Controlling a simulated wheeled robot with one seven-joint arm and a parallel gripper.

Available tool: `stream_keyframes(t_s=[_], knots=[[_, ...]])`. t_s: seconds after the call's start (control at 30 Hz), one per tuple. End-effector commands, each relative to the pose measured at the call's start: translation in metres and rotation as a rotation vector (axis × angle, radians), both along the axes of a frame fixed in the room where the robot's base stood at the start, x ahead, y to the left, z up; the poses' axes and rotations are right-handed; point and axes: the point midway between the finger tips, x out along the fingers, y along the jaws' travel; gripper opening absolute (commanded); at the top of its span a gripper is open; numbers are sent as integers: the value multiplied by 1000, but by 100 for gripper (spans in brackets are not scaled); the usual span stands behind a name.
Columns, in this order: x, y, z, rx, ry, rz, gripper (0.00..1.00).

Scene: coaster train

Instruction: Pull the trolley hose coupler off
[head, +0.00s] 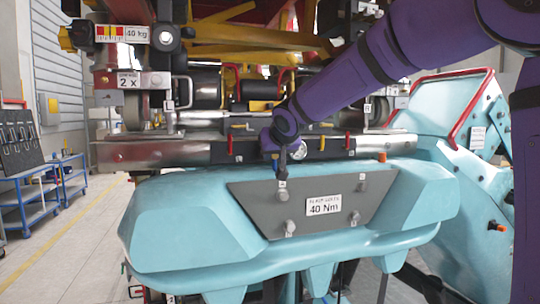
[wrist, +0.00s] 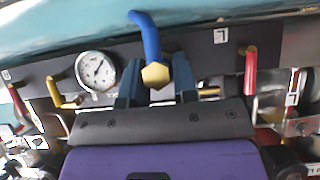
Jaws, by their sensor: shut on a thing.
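The hose coupler shows in the wrist view as a brass hex fitting (wrist: 156,75) with a blue curved hose or handle part (wrist: 147,34) rising from it. My gripper (wrist: 158,84) has its two dark blue fingers on either side of the brass hex and is shut on it. The coupler sits at the dark panel (wrist: 205,55); whether it is still seated there I cannot tell. In the head view my purple wrist (head: 283,133) reaches down to the dark strip above the teal body, and hides the coupler and the fingers.
A round gauge (wrist: 96,71) is close beside the coupler. A red handle (wrist: 251,70) and a yellow handle (wrist: 62,94) flank it on the panel. The teal body (head: 190,220) bulges out below the strip. A blue cart (head: 45,190) stands at left; the floor there is clear.

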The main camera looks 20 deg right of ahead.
Motion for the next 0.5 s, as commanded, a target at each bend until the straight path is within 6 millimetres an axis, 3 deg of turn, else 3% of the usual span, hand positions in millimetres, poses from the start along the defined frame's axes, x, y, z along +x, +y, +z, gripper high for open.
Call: stream_keyframes(t_s=[0.5], knots=[[-9,0,0,-1,0,1,0]])
